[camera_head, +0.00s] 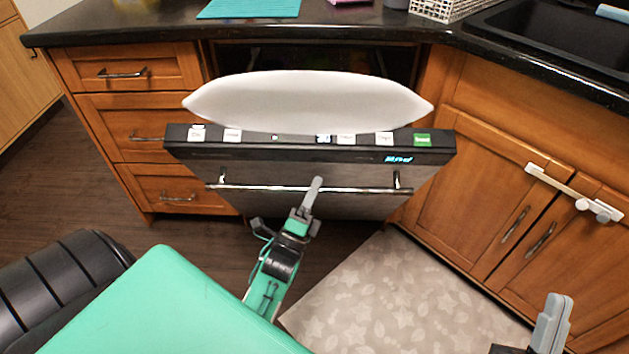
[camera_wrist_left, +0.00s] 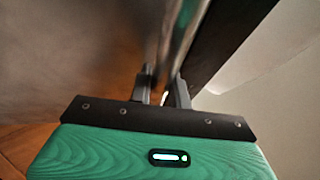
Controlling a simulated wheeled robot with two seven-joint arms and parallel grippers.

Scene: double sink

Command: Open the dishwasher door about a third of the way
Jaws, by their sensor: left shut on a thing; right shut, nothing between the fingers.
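The dishwasher door (camera_head: 290,205) is tilted open partway, its black control strip (camera_head: 270,151) on top and its pale inner side (camera_head: 305,100) showing behind. A metal bar handle (camera_head: 345,189) runs across its front. In the left wrist view the two fingers (camera_wrist_left: 163,92) close around the handle bar (camera_wrist_left: 168,45), beside the door front (camera_wrist_left: 75,55). My right gripper (camera_head: 552,322) is at the lower right, shut and empty, well away from the door.
Wooden drawers (camera_head: 138,122) stand left of the dishwasher and cupboard doors (camera_head: 495,190) with a white latch (camera_head: 575,192) stand right. A dark counter (camera_head: 130,28) with a teal mat (camera_head: 248,9) and a wire basket (camera_head: 445,9) runs above. A patterned floor mat (camera_head: 400,300) lies in front.

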